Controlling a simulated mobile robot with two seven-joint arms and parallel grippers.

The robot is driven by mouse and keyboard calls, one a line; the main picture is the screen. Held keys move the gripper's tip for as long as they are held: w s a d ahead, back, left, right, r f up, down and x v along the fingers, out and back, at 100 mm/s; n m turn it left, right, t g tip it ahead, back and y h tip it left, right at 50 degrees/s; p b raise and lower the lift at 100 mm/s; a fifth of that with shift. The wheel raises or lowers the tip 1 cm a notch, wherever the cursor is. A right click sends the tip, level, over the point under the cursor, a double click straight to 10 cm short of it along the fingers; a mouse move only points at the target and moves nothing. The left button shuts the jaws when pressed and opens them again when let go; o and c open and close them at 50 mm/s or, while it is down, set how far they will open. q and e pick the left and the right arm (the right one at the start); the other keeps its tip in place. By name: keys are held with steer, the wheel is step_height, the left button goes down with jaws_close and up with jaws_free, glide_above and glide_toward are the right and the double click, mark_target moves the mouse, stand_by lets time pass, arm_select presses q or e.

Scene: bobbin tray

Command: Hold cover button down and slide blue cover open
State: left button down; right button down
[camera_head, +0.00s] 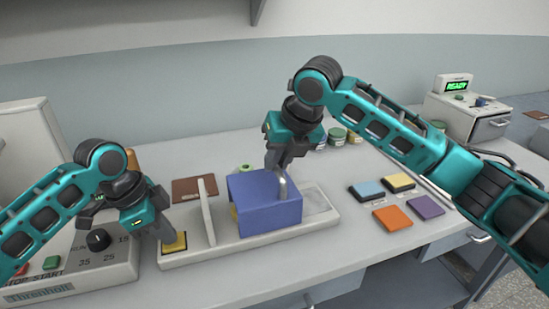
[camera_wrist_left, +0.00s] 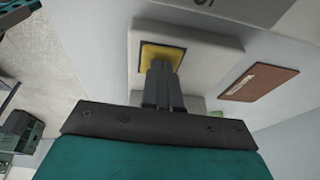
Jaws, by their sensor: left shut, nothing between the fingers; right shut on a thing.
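The blue cover (camera_head: 264,204) is a box-shaped hood on a long pale base (camera_head: 240,247), to the right of an upright pale plate. The yellow cover button (camera_head: 175,243) is a square at the left end of the base; it also shows in the left wrist view (camera_wrist_left: 162,55). My left gripper (camera_head: 168,238) is shut and empty, its fingertips at the button, apparently touching it; how far the button is pressed cannot be told. My right gripper (camera_head: 277,172) is shut on the grey upright handle (camera_head: 283,188) of the cover. Something yellowish shows at the cover's left edge.
The upright plate (camera_head: 207,210) stands between button and cover. A control box with a dial (camera_head: 98,240) is at the left. A brown pad (camera_head: 194,188) lies behind. Coloured pads (camera_head: 392,218), several jars (camera_head: 337,135) and a machine with a READY display (camera_head: 458,86) are at the right.

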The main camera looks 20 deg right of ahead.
steer(key=c, duration=1.1)
jaws_free()
steer(key=v, duration=1.2)
arm_select(q)
steer(key=shift+r, duration=0.9)
steer(key=shift+r, duration=0.2)
steer(key=shift+r, duration=0.75)
steer(key=shift+r, duration=0.85)
